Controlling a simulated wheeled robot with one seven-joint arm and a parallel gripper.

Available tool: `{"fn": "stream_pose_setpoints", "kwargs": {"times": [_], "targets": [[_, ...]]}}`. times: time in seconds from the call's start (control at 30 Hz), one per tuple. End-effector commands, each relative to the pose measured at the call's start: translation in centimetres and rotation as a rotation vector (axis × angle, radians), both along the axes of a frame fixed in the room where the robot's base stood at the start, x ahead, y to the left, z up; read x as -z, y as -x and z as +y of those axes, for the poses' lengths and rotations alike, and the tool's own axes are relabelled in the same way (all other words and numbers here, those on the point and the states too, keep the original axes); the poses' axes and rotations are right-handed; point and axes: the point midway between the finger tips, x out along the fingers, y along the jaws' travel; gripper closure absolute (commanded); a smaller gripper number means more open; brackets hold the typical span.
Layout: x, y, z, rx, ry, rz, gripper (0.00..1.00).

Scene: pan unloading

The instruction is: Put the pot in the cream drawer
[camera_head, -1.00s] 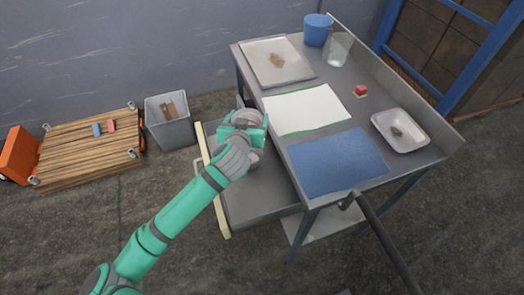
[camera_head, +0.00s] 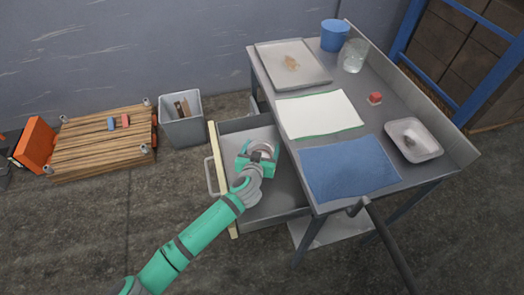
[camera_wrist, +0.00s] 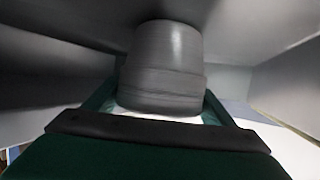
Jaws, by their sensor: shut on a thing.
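The pot is a grey metal cylinder (camera_wrist: 163,65) in the middle of the wrist view, between my gripper's fingers. In the head view my green gripper (camera_head: 257,160) is shut on the pot and hides much of it; a grey part of the pot (camera_head: 262,146) shows by the fingers. The cream drawer is pulled out from under the table, with its cream front (camera_head: 221,185) at the left. My gripper and the pot are within the outline of the open drawer. I cannot tell whether the pot touches the drawer floor.
The grey table (camera_head: 375,120) beside the drawer carries a tray (camera_head: 310,76), a white mat (camera_head: 318,114), a blue cloth (camera_head: 349,167), a blue cup (camera_head: 334,36) and a white dish (camera_head: 427,151). A grey bin (camera_head: 181,131) and a wooden cart (camera_head: 105,147) stand left.

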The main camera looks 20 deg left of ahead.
Motion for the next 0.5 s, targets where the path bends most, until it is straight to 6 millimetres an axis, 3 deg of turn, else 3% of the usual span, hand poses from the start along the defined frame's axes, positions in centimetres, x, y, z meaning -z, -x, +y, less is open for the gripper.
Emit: {"fn": "stream_pose_setpoints", "kwargs": {"times": [0.03,0.1,0.17,0.3,0.33,0.4,0.5], "targets": [[1.5,0.2,0.0,-0.004,0.003,0.016,0.5],[2.2,0.2,0.0,-0.004,0.002,0.018,0.59],[2.4,0.2,0.0,-0.003,0.002,0.019,0.65],[2.5,0.3,-0.1,-0.004,0.003,0.022,0.65],[2.5,0.3,-0.1,-0.004,0.003,0.023,0.16],[2.4,0.3,-0.1,-0.004,0.003,0.021,0.05],[2.3,0.2,0.0,-0.004,0.003,0.018,0.05]]}}
